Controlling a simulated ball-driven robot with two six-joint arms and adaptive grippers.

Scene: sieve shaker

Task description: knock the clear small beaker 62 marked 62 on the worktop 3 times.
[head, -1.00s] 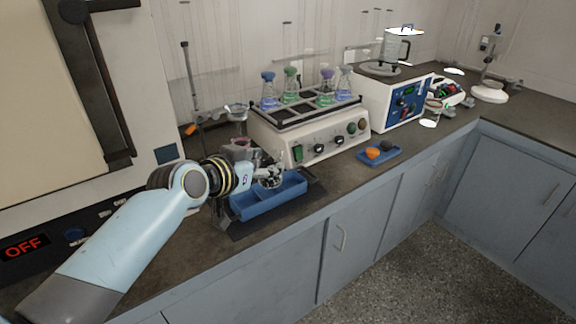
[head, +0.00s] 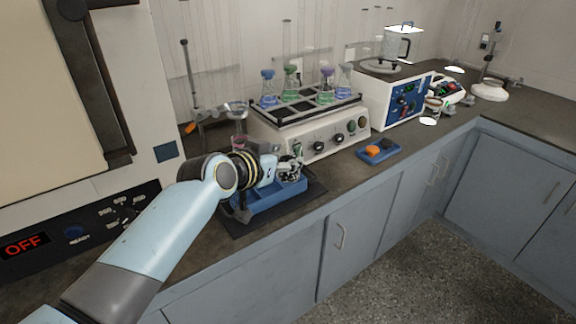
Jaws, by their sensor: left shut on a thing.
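My left gripper (head: 292,167) is in front of the shaker, above the right part of a blue tray on the worktop (head: 335,176). It is shut on a small clear thing, taken as the clear small beaker 62. The beaker is hard to make out against the gripper and the shaker, and I cannot read its mark. I cannot tell how far its base is from the surface below. My right gripper is not in view.
The blue tray (head: 262,203) lies on a dark mat, below my left wrist. The shaker (head: 310,143) with several stoppered flasks stands behind. A small blue tray with an orange item (head: 373,151) lies to the right. Bare worktop lies between the trays.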

